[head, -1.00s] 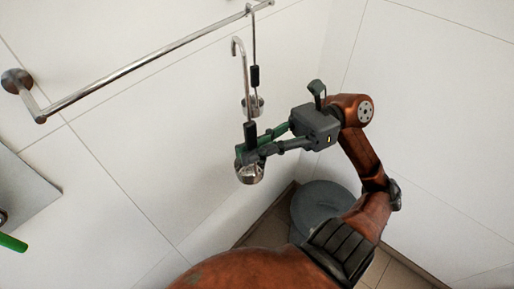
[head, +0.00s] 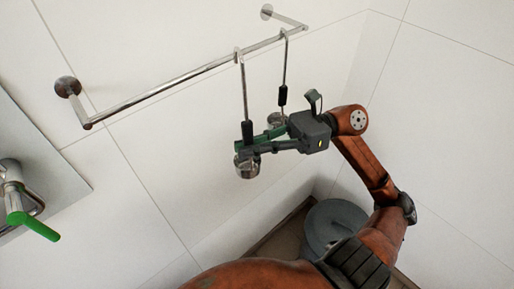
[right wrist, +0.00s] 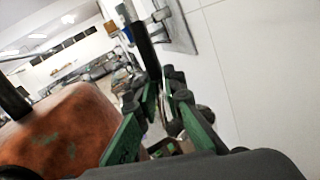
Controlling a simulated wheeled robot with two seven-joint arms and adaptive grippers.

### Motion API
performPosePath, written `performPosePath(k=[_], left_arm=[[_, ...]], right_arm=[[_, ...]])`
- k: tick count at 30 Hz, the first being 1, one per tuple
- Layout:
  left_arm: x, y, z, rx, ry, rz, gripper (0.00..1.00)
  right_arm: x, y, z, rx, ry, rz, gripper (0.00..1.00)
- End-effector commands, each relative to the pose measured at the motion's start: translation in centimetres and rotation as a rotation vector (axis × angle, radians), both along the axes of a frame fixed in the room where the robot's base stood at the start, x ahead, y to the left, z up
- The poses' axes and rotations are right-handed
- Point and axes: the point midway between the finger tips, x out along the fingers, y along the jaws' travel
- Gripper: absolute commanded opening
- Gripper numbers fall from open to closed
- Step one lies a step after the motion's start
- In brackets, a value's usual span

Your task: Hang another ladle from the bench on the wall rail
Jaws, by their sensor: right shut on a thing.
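The wall rail (head: 160,88) is a chrome bar running diagonally across the white wall in the head view. One ladle (head: 285,68) hangs from it toward its right end, its bowl partly behind my gripper. My right gripper (head: 250,143) is shut on a second ladle (head: 243,90), around its black grip. This ladle is upright, with its bowl just below the fingers. Its hook top overlaps the rail; I cannot tell whether it bears on it. In the right wrist view a black grip (right wrist: 143,45) rises by the green-padded fingers (right wrist: 160,112). My left gripper is out of view.
A metal panel (head: 50,180) with a chrome fitting and green lever (head: 34,226) is at the left. A grey round bin (head: 336,222) stands on the floor below my right arm. The rail left of the held ladle is bare.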

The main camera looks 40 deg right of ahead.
Motion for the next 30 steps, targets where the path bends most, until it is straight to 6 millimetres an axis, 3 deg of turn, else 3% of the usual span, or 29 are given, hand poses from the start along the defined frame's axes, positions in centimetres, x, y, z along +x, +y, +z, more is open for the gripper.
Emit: performPosePath(k=[28,30], left_arm=[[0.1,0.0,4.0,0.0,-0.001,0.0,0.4],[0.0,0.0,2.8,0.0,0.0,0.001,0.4]], right_arm=[[7.2,0.6,0.3,0.002,0.0,0.0,0.0],[7.1,0.6,-0.9,0.001,0.0,0.0,0.0]])
